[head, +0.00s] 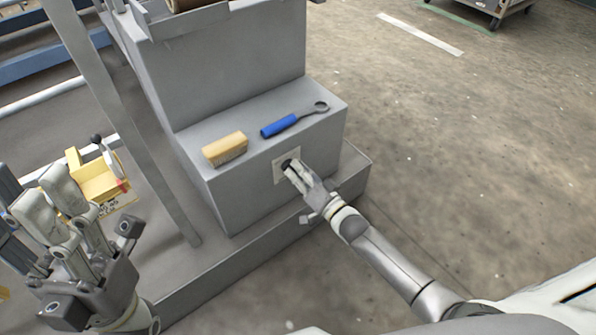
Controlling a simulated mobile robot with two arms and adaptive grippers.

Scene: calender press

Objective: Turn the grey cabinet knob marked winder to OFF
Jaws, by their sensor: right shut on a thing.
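The grey cabinet (250,198) stands in the middle of the head view. On its front face is a small light plate (279,177) with a dark knob (288,163). My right gripper (291,167) reaches in from the right and is shut on the knob. The fingers hide most of it, so its marking and pointer cannot be read. My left gripper (52,195) is raised at the lower left, away from the cabinet, with its fingers apart and nothing between them.
A brush with a tan block (225,149) and a blue-handled wrench (293,119) lie on the cabinet's ledge. A grey post (125,120) and a yellow device (95,178) stand at the left. A wheeled cart (485,8) is at the far top right. The floor at right is clear.

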